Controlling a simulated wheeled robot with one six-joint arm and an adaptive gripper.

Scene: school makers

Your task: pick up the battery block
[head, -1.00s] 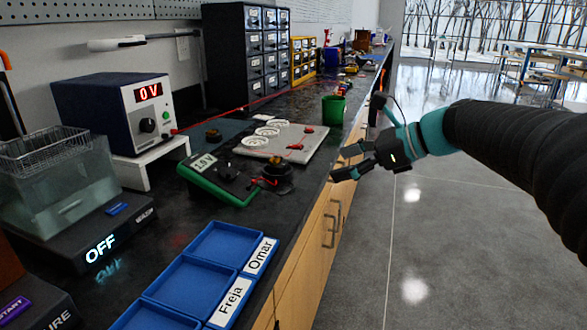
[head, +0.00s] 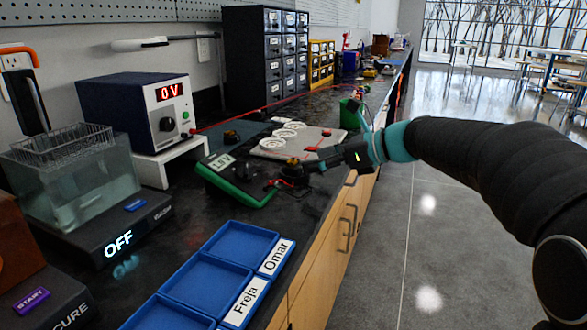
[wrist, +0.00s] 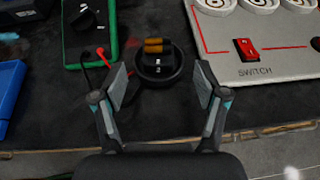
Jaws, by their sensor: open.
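My gripper (wrist: 160,72) is open, with one finger on each side of the block in the wrist view. I see gaps between the block and both fingers. In the head view my gripper (head: 312,166) reaches in low from the right. I cannot tell its exact height over the bench.
A green meter (head: 240,183) with red and black leads lies left of the block. A pale switch board (head: 300,142) lies behind it. Blue trays (head: 205,287) lie nearer. The bench's front edge is close.

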